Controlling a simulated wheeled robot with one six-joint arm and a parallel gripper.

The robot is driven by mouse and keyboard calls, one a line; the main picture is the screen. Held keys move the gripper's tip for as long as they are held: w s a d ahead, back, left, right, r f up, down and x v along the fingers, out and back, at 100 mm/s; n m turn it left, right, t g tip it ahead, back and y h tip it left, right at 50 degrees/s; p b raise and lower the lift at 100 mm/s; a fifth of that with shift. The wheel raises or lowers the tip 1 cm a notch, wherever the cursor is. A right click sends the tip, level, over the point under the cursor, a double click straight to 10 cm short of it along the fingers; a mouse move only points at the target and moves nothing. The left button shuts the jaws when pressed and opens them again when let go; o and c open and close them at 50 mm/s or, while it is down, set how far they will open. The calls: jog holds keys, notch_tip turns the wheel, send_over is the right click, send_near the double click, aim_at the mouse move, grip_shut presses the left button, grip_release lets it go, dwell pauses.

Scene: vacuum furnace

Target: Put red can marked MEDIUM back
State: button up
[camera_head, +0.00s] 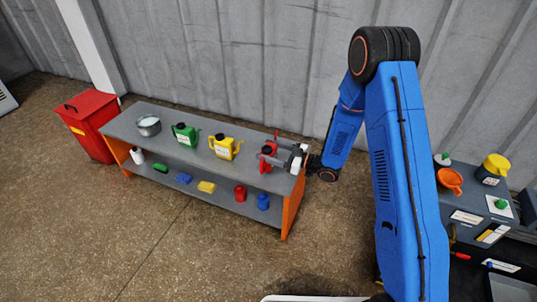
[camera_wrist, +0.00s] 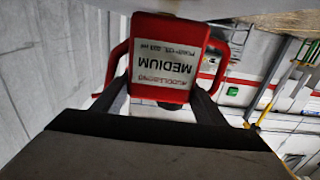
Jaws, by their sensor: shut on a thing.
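The red can (camera_head: 267,158) is at the right end of the grey bench top (camera_head: 165,140), right of the yellow can. In the wrist view the red can (camera_wrist: 170,45) fills the upper middle, with its white MEDIUM label upside down in the picture. My gripper (camera_head: 281,157) reaches in from the right and is shut on the can, with one finger on each side in the wrist view. I cannot tell whether the can's base touches the bench top; the gripper partly hides it in the head view.
A green can (camera_head: 185,135), a yellow can (camera_head: 224,148) and a metal pot (camera_head: 148,125) stand on the bench top. Several small items, including a red one (camera_head: 240,193), sit on the lower shelf. A red bin (camera_head: 90,122) stands left. A cluttered table (camera_head: 460,200) is at right.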

jog(key=shift+f, duration=0.9)
jog(key=shift+f, duration=0.1)
jog(key=o, duration=1.6)
jog(key=shift+s+d, duration=0.1)
jog(key=shift+d, duration=0.25)
jog(key=v, duration=1.1)
jog(key=shift+s+d, duration=0.1)
jog(key=shift+d, duration=0.05)
